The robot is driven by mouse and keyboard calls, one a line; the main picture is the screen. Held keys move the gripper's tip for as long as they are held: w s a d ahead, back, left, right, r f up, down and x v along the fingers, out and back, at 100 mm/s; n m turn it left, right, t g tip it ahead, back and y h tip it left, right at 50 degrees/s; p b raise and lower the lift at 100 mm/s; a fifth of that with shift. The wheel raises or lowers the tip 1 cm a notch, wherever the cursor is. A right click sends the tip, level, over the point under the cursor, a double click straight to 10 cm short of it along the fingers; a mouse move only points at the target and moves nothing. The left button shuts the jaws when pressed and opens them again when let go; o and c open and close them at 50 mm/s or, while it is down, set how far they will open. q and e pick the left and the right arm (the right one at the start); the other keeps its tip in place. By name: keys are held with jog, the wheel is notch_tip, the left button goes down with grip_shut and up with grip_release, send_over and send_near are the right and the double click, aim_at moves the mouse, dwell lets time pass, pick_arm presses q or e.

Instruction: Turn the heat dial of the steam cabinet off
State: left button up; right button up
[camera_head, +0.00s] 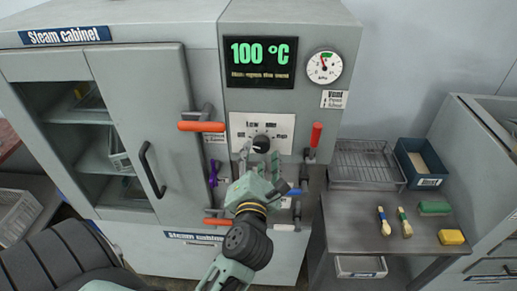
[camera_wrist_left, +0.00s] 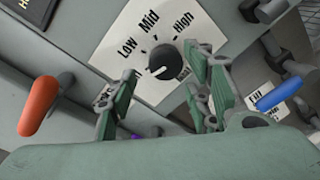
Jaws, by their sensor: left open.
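The steam cabinet (camera_head: 205,60) is grey, with a green 100 °C readout (camera_head: 262,55). Its dark round heat dial (camera_head: 261,143) sits on a white plate; it also shows in the left wrist view (camera_wrist_left: 164,60), with Low, Mid and High printed around it. A light mark shows at the dial's lower-left edge there. Another label at lower right is partly hidden by a finger. My left gripper (camera_head: 261,162) is open just below the dial in the head view. In the wrist view its green fingers lie on either side of the dial; contact is unclear. My right gripper is not seen.
Orange-handled levers (camera_head: 201,126) and (camera_head: 214,222), a red handle (camera_head: 316,134), a purple valve (camera_head: 213,172) and a blue handle (camera_wrist_left: 281,93) surround the dial. A pressure gauge (camera_head: 324,66) is above right. A side table (camera_head: 352,231) with brushes stands at right.

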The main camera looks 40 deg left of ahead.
pick_arm(q)
jog(key=v, duration=0.3)
jog(key=shift+s+d+r, duration=0.1)
dwell(0.4)
